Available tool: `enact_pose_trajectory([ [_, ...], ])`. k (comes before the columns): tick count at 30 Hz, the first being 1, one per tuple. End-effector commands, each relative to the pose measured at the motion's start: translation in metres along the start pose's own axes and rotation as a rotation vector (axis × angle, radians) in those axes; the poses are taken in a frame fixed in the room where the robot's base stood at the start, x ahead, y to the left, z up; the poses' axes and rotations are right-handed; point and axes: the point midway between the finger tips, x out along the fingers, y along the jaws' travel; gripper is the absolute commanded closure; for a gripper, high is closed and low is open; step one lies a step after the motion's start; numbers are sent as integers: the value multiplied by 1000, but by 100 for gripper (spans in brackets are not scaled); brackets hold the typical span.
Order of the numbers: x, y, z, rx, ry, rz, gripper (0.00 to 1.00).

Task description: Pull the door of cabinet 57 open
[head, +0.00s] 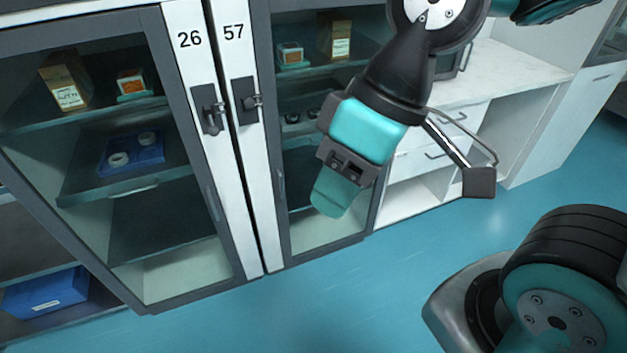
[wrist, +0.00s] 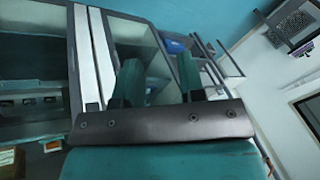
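Cabinet 57 (head: 234,32) has a dark-framed glass door (head: 325,228), which looks shut. A dark latch handle (head: 245,101) sits high on its white edge strip, and a slim upright pull (head: 281,188) shows lower on the frame. My gripper (head: 333,195) hangs in front of the glass, to the right of both, and hides part of the door. In the wrist view my gripper's two fingers (wrist: 158,80) stand well apart with nothing held between them. The cabinet's glass and frame show behind them; contact cannot be told.
Cabinet 26 (head: 189,39) adjoins on the left, with its own latch (head: 209,109) and glass door. Boxes stand on shelves behind the glass. A white counter (head: 505,75) with drawers lies to the right. The blue floor (head: 340,290) in front is clear.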

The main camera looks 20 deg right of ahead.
Motion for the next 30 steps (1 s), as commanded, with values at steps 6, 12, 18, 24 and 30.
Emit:
enact_pose_trajectory([
  [6, 104, 30, -35, -163, 217, -110, 63],
  [12, 188, 71, -82, -288, 543, -162, 63],
  [18, 257, 136, -116, -310, 879, -94, 63],
  [24, 320, 230, -127, -226, 1164, 109, 63],
  [30, 374, 330, -110, -75, 1315, 386, 63],
])
